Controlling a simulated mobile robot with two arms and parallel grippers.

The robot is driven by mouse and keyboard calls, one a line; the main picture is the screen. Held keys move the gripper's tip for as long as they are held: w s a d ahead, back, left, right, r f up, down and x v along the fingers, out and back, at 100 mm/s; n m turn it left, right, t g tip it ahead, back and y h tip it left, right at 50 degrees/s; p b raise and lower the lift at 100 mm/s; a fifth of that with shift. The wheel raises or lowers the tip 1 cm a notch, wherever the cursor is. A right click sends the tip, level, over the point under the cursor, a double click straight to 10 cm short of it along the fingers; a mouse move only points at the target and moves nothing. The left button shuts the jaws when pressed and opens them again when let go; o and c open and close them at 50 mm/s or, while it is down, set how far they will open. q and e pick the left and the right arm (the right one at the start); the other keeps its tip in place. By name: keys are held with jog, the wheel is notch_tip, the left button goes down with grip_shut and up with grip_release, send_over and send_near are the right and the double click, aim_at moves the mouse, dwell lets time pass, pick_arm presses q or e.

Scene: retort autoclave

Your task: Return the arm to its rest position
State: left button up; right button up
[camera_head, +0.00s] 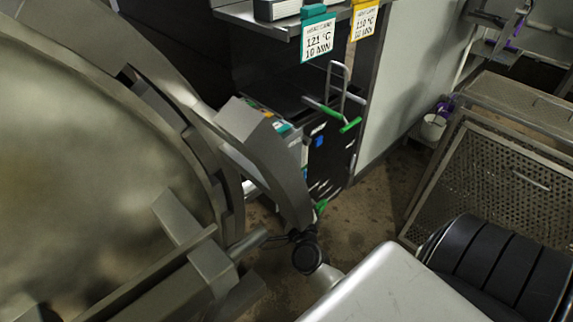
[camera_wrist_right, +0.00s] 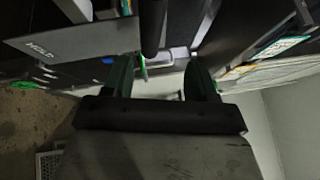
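My right gripper (camera_wrist_right: 160,85) shows in the right wrist view. Its two dark fingers stand apart, with nothing held between them. A dark shelf or cabinet edge with a grey labelled panel (camera_wrist_right: 75,42) lies beyond the fingers; I cannot tell how far away it is. I cannot make out either gripper in the head view. The large round metal autoclave door (camera_head: 90,150) fills the left of the head view, with a black knob (camera_head: 308,257) near its lower right edge.
A teal card (camera_head: 318,36) and a yellow card (camera_head: 365,20) hang from a shelf. Below are a wire handle and green grips (camera_head: 350,126). A perforated metal basket (camera_head: 490,185) stands at right, with a small white bucket (camera_head: 433,126) behind it. Some floor between is clear.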

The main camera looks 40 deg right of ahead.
pick_arm(q)
jog(key=shift+f, duration=0.1)
pick_arm(e)
jog(key=shift+s+a, duration=0.25)
jog(key=shift+s, duration=0.35)
jog(key=shift+f, duration=0.1)
